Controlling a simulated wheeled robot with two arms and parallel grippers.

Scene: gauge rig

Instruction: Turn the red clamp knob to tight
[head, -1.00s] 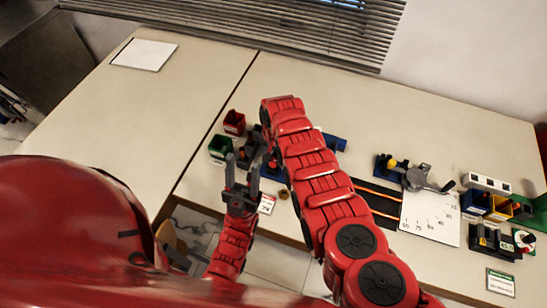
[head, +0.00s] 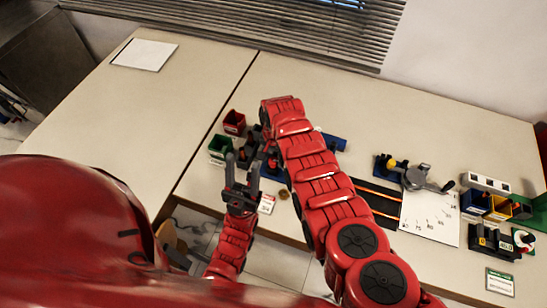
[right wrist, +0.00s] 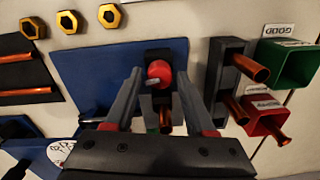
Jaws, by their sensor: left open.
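The red clamp knob (right wrist: 158,71) shows in the right wrist view, on a dark block at the blue plate (right wrist: 90,75). A small grey lever or pin sticks out at its left. My right gripper (right wrist: 160,76) is open, with one finger on each side of the knob and a visible gap; I cannot tell how deep the fingers reach. In the head view my right arm hides this gripper and most of the knob's fixture. My left gripper (head: 242,170) is open and empty, fingers upward, near the table's front edge.
A red bin (head: 234,122) and a green bin (head: 220,146) stand left of the fixture. Right of my arm are a dial sheet (head: 430,217), a grey gauge lever (head: 418,178) and several small bins. The left table is mostly clear.

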